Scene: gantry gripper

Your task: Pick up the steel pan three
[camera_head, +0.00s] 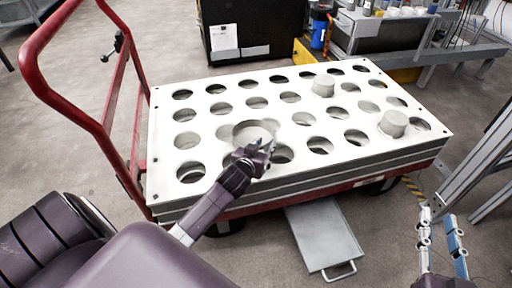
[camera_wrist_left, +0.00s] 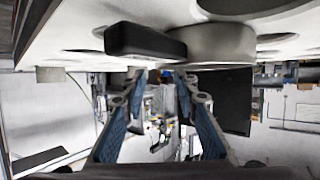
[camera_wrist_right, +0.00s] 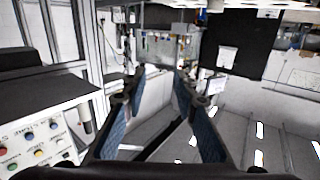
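The steel pan (camera_head: 254,130) is a shallow round pan on the perforated white top of the cart, left of centre. In the left wrist view the pan's pale side (camera_wrist_left: 215,43) and its black handle (camera_wrist_left: 145,41) show close by. My left gripper (camera_head: 262,147) is at the near side of the pan in the head view and covers its handle there. Its fingers (camera_wrist_left: 158,75) are apart, just short of the handle in the picture; I cannot tell whether they touch it. My right gripper (camera_head: 440,228) is open and empty, off the cart's right front.
The cart's white top (camera_head: 165,150) has rows of round holes and a red push frame (camera_head: 85,110) at left. Two pale cylinders stand on it, one at the back (camera_head: 323,86) and one at right (camera_head: 394,123). A grey plate with a handle (camera_head: 325,238) lies below the front.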

